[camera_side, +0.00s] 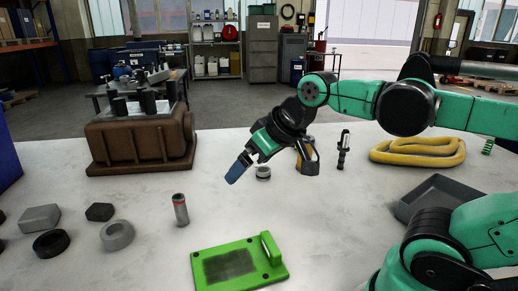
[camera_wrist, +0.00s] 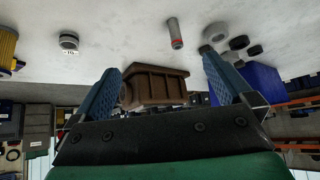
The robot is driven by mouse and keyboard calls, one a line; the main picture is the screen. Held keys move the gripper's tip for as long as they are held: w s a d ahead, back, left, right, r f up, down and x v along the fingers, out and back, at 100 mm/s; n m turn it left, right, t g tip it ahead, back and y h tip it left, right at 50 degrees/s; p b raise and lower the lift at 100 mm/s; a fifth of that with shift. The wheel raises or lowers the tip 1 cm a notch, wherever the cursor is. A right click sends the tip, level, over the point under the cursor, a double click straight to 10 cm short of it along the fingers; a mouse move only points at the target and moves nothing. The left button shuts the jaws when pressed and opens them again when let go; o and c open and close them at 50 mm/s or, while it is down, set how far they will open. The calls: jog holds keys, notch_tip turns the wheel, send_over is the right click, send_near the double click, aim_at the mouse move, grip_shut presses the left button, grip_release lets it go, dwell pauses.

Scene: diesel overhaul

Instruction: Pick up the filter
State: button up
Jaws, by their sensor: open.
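The filter (camera_side: 308,158) appears to be the yellow-orange part with dark ends standing on the bench. In the side view my arm partly covers it. In the wrist view a yellow ribbed body (camera_wrist: 7,50) with a dark end is cut off by the left edge. My gripper (camera_side: 236,170) is in the air left of the filter, its blue fingers pointing down and left. In the wrist view my gripper (camera_wrist: 161,66) has its two fingers wide apart with nothing held between them. The filter is outside the fingers, to their left.
A small ring part (camera_side: 263,174) stands near the filter, and a dark injector-like part (camera_side: 343,150) stands right of it. A brown engine housing (camera_side: 140,142), a grey cylinder (camera_side: 181,211), a green bracket (camera_side: 240,267), a yellow hose (camera_side: 418,152) and a dark tray (camera_side: 445,190) surround open bench.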

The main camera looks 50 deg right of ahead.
jog(key=w+d+r+m+t, duration=0.1)
jog(key=w+d+m+t, duration=0.1)
jog(key=w+d, duration=0.55)
jog(key=m+t+h, duration=0.3)
jog(key=h, duration=0.3)
send_over(311, 148)
jog(key=s+a, duration=0.2)
jog(key=f, duration=1.2)
jog(key=shift+s+d+f, duration=0.1)
jog(key=shift+d+f, duration=0.1)
jog(key=shift+d, duration=0.15)
jog(key=shift+f, duration=0.3)
jog(key=shift+w+d+f, duration=0.15)
jog(key=shift+w+f, duration=0.05)
jog(key=shift+w, duration=0.15)
jog(key=shift+x, duration=2.35)
